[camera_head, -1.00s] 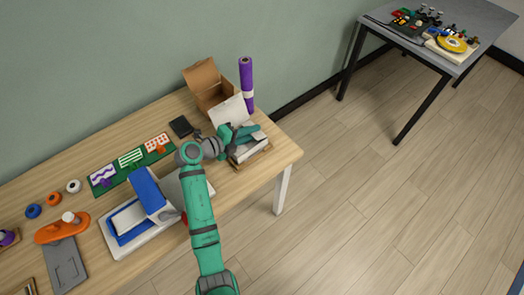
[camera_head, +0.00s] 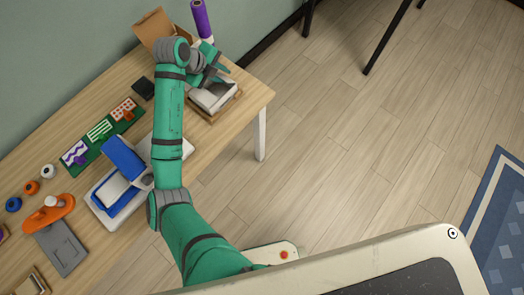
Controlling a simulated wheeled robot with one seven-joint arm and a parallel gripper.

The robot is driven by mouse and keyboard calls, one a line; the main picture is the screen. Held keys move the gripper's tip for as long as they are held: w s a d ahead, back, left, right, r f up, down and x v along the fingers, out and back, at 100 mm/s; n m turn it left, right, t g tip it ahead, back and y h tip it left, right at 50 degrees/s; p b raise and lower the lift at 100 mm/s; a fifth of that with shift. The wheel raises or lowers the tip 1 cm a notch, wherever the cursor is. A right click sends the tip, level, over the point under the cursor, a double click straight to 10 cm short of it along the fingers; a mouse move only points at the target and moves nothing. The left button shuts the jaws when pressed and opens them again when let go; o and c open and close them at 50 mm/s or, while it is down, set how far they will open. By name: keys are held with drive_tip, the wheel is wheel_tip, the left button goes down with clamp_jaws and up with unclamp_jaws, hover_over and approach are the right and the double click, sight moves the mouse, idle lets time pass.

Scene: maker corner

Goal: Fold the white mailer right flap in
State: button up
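The white mailer (camera_head: 212,98) sits on a brown wooden base (camera_head: 229,106) near the right end of the workbench. Its near side and part of its pale inside show. Its back part, with the raised lid, is mostly hidden behind my gripper, and I cannot make out how the right flap stands. My gripper (camera_head: 226,76) is above the mailer's back part, with two teal fingers that look spread apart. I see nothing between them. I cannot tell whether a finger touches the mailer.
An open brown cardboard box (camera_head: 153,29) and a purple roll (camera_head: 201,19) stand behind the mailer. A black item (camera_head: 143,88), a green mat with cards (camera_head: 128,117) and a blue-and-white machine (camera_head: 122,158) lie to the left. The bench front edge beside the mailer is clear.

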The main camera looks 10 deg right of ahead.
drive_tip(key=shift+w+d+r+y, duration=0.1)
drive_tip(key=shift+r+y, duration=0.05)
drive_tip(key=shift+y, duration=0.15)
drive_tip(key=shift+r+g, duration=0.3)
drive_tip(key=shift+r, duration=0.05)
drive_tip(key=v, duration=1)
drive_tip(key=s+d+f+n+t+h, duration=0.1)
drive_tip(key=d+f+n+t+h, duration=0.2)
drive_tip(key=d+n, duration=0.45)
drive_tip(key=s+d+f+n+t+h, duration=0.1)
drive_tip(key=d+f+n+t, duration=0.35)
drive_tip(key=d, duration=0.55)
drive_tip(key=s+a+f+n+t+y, duration=0.1)
drive_tip(key=s+a+f+n+y, duration=0.1)
drive_tip(key=s+n, duration=0.3)
drive_tip(key=s+a+f+n+t+y, duration=0.1)
drive_tip(key=s+a+f+n+y, duration=0.2)
drive_tip(key=s, duration=0.9)
drive_tip(key=s+a+f+n+t+y, duration=0.1)
drive_tip(key=s+a+f+n+y, duration=0.1)
drive_tip(key=s+f+n, duration=0.2)
drive_tip(key=shift+s+a+f+n+t, duration=0.15)
drive_tip(key=shift+s+f+n+t, duration=0.25)
drive_tip(key=shift+s+n, duration=1.8)
